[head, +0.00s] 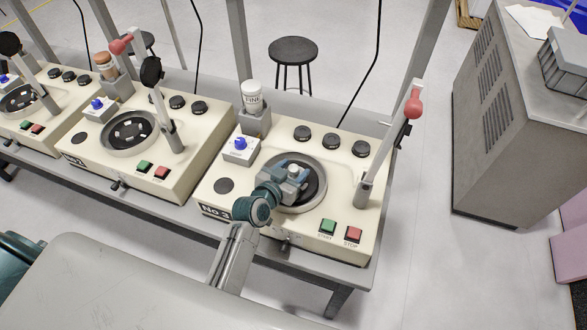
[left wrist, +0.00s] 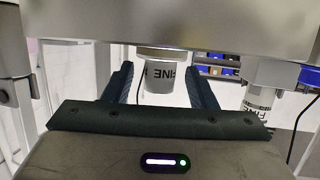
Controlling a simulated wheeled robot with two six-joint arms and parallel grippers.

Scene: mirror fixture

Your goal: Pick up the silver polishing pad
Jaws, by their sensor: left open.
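My left gripper (head: 293,176) is open over the round dark dish (head: 318,190) of machine No 3. A small pale silver round piece (head: 293,169) shows at its fingers; it looks like the polishing pad, but the gripper hides most of it. In the left wrist view my two dark fingers (left wrist: 165,88) stand apart. A white cylinder marked FINE (left wrist: 165,78) appears between them; I cannot tell whether they touch it. My right gripper is not in view.
A white FINE bottle (head: 252,98) stands in a holder behind the dish. A red-knobbed lever (head: 414,104) rises at the right. Green (head: 328,227) and red (head: 353,234) buttons sit in front. Another machine (head: 85,150) is to the left. A grey cabinet (head: 500,150) stands right.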

